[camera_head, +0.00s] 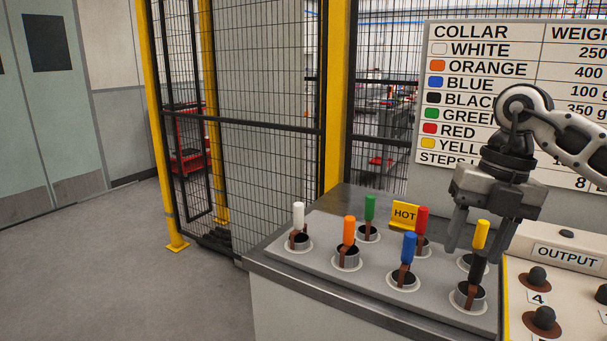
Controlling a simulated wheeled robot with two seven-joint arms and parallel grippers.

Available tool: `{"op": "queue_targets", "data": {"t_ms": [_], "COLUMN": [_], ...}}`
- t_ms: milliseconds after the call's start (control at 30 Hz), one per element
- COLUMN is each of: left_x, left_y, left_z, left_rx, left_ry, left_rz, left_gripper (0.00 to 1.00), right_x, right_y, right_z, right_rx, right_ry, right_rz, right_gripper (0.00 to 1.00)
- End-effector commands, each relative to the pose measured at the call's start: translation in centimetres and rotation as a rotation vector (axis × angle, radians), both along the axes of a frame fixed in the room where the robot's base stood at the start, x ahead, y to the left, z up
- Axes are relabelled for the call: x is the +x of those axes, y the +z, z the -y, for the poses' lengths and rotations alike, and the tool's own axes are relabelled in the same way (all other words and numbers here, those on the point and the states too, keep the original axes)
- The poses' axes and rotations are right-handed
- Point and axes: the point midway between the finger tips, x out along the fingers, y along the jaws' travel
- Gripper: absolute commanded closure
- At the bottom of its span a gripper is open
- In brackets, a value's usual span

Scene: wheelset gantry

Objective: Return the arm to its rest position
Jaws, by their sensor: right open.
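My right gripper (478,236) comes in from the right on its white and black arm. Its two fingers point down, apart, above the right part of the grey plate (325,272), and I see nothing held between them. The yellow-collared piece (481,234) shows by the fingers; whether they touch it I cannot tell. The black-collared piece (479,268) stands just below and in front of the fingers. My left gripper is not in view.
White (298,215), orange (348,230), green (369,207), blue (409,247) and red (422,219) pieces stand upright in sockets. A yellow HOT sign (404,215) stands behind. An OUTPUT panel (565,257) with dark knobs is at right. Mesh fencing (265,100) stands behind; floor at left is clear.

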Motion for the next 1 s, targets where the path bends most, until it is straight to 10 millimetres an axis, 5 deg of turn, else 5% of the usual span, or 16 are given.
{"op": "queue_targets", "data": {"t_ms": [367, 500, 633, 733, 833, 1000], "left_x": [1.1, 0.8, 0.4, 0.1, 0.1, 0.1], "left_y": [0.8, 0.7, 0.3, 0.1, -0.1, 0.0], "left_z": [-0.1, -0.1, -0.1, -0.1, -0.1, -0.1], "left_rx": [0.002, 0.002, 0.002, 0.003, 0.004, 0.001], "left_ry": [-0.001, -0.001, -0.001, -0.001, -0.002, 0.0], "left_rz": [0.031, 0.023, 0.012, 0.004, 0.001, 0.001], "left_gripper": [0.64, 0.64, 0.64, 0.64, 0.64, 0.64], "right_x": [-2.7, -5.9, -7.8, -7.5, -6.2, -4.6], "right_y": [-6.8, -8.1, -6.9, -6.3, -7.1, -13.9], "right_z": [-12.8, -20.7, -25.4, -26.4, -25.4, -20.4], "right_rx": [0.493, 0.921, 1.353, 1.627, 1.823, 1.904], "right_ry": [0.243, 0.269, 0.121, -0.114, -0.44, -1.134], "right_rz": [-0.064, -0.105, -0.118, -0.114, -0.101, -0.078], "right_gripper": [0.51, 0.51, 0.51, 0.51, 0.51, 0.51]}}
